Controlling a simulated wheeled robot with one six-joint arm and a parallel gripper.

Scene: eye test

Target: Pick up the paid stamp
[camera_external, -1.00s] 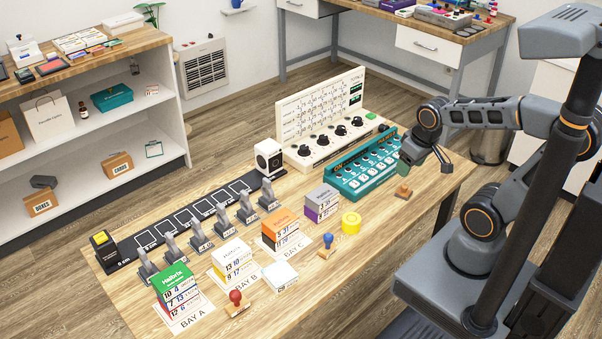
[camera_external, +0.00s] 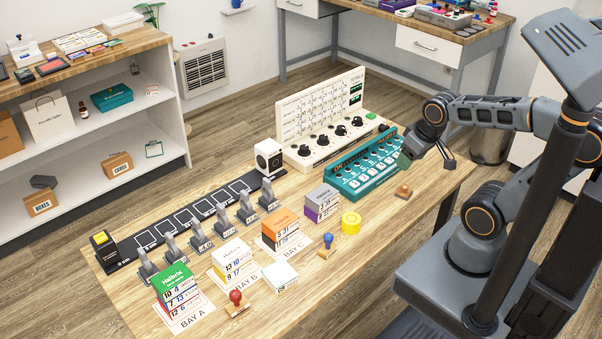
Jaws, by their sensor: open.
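Several stamps are on the wooden workbench (camera_external: 215,208); no lettering is readable, so I cannot tell which is the paid stamp. A red-knobbed stamp (camera_external: 236,298) is at the front, near the Bay A and Bay B cards. A blue-knobbed stamp (camera_external: 328,241) stands right of Bay C. A brown stamp-like block (camera_external: 403,192) lies near the right edge; whether it has a handle is unclear. My gripper (camera_external: 428,160) is open above the bench's right end, up and right of the brown block, apart from it. I see nothing between its fingers.
A teal button panel (camera_external: 362,172) stands close left of my gripper, with a white dial console (camera_external: 330,140) behind it. Bare wood lies around the brown block.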

